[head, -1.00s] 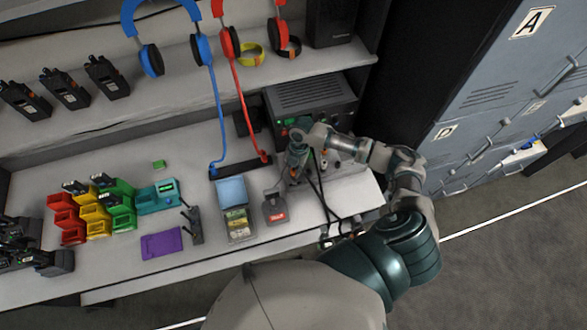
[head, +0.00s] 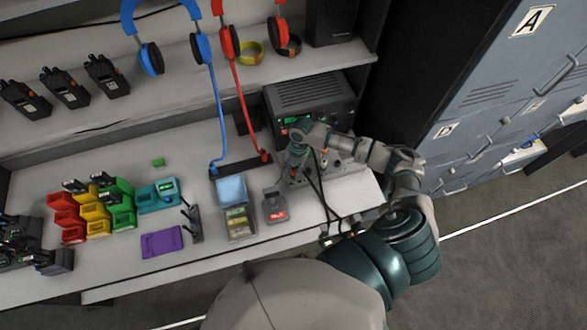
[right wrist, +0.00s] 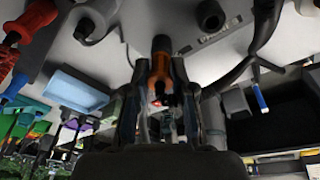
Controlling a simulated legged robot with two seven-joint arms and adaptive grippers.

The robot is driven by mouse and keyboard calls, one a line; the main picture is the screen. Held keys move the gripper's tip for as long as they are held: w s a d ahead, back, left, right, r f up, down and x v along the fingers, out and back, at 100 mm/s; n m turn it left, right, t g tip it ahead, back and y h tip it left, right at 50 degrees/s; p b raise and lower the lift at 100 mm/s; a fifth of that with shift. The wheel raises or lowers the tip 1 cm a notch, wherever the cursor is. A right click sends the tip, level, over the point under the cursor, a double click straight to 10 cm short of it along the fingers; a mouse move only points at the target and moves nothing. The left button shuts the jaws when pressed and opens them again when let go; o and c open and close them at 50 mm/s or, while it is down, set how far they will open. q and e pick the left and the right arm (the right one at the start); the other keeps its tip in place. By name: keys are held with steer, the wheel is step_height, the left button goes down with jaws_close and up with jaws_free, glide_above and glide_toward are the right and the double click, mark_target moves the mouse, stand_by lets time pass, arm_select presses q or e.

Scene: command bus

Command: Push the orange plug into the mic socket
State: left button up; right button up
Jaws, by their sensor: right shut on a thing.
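My right gripper (head: 294,168) is at the small grey unit (head: 334,170) in front of the black radio (head: 312,98). In the right wrist view the gripper (right wrist: 160,90) is shut on the orange plug (right wrist: 160,68). The plug's dark end points toward a pale surface at the top of the picture. A label strip (right wrist: 212,38) and a dark round part (right wrist: 210,15) are beside it. I cannot make out the mic socket or tell whether the plug touches it. In the head view my gripper hides the plug. My left gripper is not in view.
Dark cables (head: 322,195) hang near my right arm. A shelf (head: 150,105) with headsets and handheld radios is above. Grey lockers (head: 500,100) are at the right.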

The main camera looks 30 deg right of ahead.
steer(key=shift+f, duration=0.3)
stand_by(0.4)
steer(key=o, duration=1)
steer(key=shift+r, duration=0.1)
steer(key=p+v, duration=0.1)
steer(key=p, duration=0.1)
steer(key=v, duration=0.1)
steer(key=shift+s+a+r+p, duration=0.1)
steer(key=shift+a+r+p, duration=0.05)
steer(key=shift+r+p, duration=0.25)
steer(key=shift+a+p+v, duration=0.15)
steer(key=shift+p+v, duration=0.3)
steer(key=shift+v, duration=0.2)
steer(key=shift+a+p+v, duration=0.1)
steer(key=shift+p+v, duration=0.35)
steer(key=shift+v, duration=0.25)
steer(key=shift+s+r, duration=0.1)
steer(key=shift+r, duration=1.15)
